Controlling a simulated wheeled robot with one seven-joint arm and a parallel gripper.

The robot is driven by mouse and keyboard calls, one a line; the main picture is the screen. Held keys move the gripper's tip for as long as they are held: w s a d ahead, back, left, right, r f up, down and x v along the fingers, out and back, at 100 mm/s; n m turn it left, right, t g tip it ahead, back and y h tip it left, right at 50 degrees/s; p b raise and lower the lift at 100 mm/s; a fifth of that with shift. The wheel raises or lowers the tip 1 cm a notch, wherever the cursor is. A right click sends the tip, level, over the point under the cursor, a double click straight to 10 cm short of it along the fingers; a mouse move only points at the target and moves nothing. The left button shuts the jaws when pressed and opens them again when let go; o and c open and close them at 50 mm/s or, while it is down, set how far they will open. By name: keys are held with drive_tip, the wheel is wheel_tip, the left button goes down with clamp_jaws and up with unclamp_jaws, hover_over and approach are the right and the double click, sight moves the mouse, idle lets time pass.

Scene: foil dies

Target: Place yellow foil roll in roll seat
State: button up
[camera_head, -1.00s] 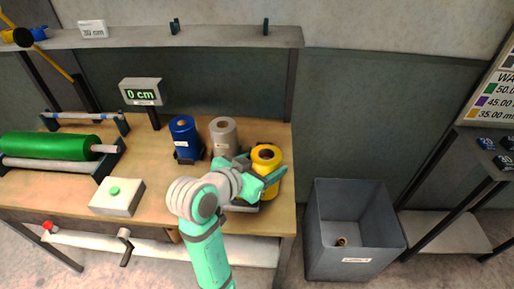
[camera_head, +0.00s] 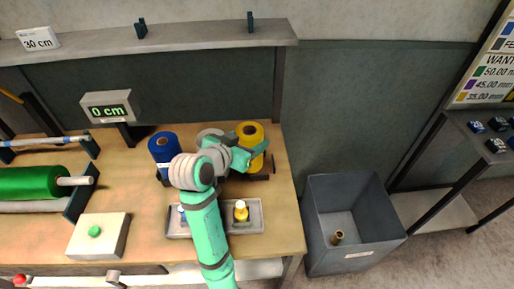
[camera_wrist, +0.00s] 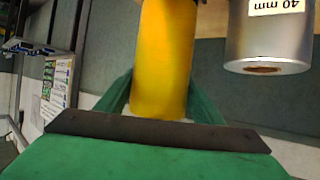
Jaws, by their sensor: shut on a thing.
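The yellow foil roll (camera_head: 249,133) stands about upright at the back right of the workbench. My gripper (camera_head: 243,156) is shut on it, with one green finger showing at its right side. In the wrist view the yellow roll (camera_wrist: 165,55) fills the middle between the fingers of my gripper (camera_wrist: 160,105). A dark seat (camera_head: 264,172) shows just below and right of the roll. I cannot tell whether the roll rests in it or hangs above it. The silver roll (camera_head: 209,136) is left of it, partly hidden by my arm, and shows a 40 mm label (camera_wrist: 270,35).
A blue roll (camera_head: 163,148) stands further left. A grey tray (camera_head: 254,228) with small bottle-like items lies in front. A grey bin (camera_head: 352,262) stands right of the bench. A display reading 0 cm (camera_head: 109,107) and a green roll (camera_head: 25,183) are on the left.

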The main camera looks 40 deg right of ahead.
drive_tip(key=w+d+f, duration=0.3)
drive_tip(key=d+f, duration=0.3)
drive_tip(key=f, duration=0.3)
drive_tip(key=shift+w+f, duration=0.15)
drive_tip(key=shift+f, duration=0.2)
drive_tip(key=shift+w+f, duration=0.1)
drive_tip(key=shift+f, duration=0.05)
drive_tip(key=o, duration=1.4)
